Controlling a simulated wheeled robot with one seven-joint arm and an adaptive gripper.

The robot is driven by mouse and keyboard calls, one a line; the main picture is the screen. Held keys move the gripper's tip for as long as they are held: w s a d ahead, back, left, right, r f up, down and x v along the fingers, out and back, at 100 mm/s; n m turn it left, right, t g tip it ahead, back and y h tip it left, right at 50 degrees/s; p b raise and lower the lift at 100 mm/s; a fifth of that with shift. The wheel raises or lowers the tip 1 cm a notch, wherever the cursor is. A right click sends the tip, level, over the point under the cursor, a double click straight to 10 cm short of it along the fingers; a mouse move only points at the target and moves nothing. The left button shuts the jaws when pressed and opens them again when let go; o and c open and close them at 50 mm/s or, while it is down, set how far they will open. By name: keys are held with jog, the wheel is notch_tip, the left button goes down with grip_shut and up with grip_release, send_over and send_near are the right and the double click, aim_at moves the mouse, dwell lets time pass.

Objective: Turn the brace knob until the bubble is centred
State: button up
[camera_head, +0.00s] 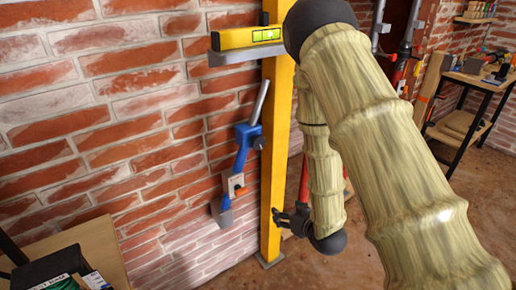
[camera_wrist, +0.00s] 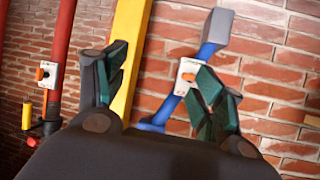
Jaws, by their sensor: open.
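A yellow spirit level (camera_head: 248,37) lies on a grey shelf plate (camera_head: 245,54) against the yellow post (camera_head: 276,150). Its green vial (camera_head: 267,34) shows, but the bubble is too small to place surely. In the wrist view, my gripper (camera_wrist: 158,85) is open and empty; the knob (camera_wrist: 188,76) shows beyond, beside the right finger.
A wooden table (camera_head: 85,250) with a dark box (camera_head: 50,268) stands at the lower left. A workbench (camera_head: 480,80) stands at the right. Brick wall lies close behind the brace.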

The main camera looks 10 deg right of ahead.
jog(key=w+r+n+t+y+b, duration=0.1)
jog(key=w+r+t+y, duration=0.1)
jog(key=w+r, duration=0.4)
jog(key=n+t+y+b, duration=0.2)
jog(key=t, duration=0.1)
send_near(260, 143)
jog(key=p+x, duration=0.1)
jog(key=x, duration=0.9)
jog(key=shift+w+a, duration=0.15)
jog(key=shift+w, duration=0.15)
jog(key=shift+c, duration=0.4)
jog(key=c, duration=0.9)
